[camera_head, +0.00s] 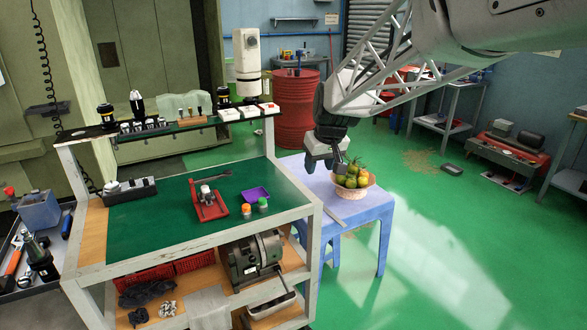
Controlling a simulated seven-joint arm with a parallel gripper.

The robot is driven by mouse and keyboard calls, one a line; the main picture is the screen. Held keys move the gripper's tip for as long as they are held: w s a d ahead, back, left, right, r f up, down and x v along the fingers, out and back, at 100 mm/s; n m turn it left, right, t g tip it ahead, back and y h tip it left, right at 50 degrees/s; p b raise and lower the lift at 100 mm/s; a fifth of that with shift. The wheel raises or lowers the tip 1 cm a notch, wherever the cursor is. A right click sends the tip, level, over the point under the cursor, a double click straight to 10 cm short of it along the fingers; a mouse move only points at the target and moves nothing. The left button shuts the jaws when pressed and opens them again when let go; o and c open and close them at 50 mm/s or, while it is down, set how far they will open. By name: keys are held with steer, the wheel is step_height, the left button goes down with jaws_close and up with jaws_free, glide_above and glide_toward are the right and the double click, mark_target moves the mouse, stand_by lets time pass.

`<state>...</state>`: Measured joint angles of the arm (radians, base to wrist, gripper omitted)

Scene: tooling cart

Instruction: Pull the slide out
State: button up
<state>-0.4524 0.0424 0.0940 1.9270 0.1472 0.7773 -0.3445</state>
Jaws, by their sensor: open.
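The tooling cart (318,240) has a green top and a raised back shelf (205,120). I cannot tell for sure which part is the slide. A red fixture (221,211) on the green top carries a small silver metal piece (206,193). My gripper (326,166) is open and empty. It hangs in the air to the right of the cart, by the fruit bowl, well apart from the red fixture. Its fingertips are small and partly dark against the background.
A fruit bowl (347,191) stands on a lavender table (372,213) right of the cart. On the cart are a purple tray (256,194), two small capped jars, a wrench and a dark block (130,191). A white machine (246,62) rises behind. The green top's front is clear.

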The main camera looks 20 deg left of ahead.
steer(key=w+a+f+n, duration=0.1)
steer(key=w+a+f, duration=0.2)
steer(key=a, duration=0.7)
steer(key=w+a+f+n, duration=0.2)
steer(key=w+a+f, duration=0.15)
steer(key=a, duration=0.65)
steer(key=n+g+y, duration=0.1)
steer(key=n, duration=0.1)
glide_toward(208, 196)
steer(key=shift+f, duration=0.6)
steer(key=shift+f, duration=0.15)
steer(key=shift+x, duration=3.75)
steer(key=shift+a, duration=0.1)
jaws_close()
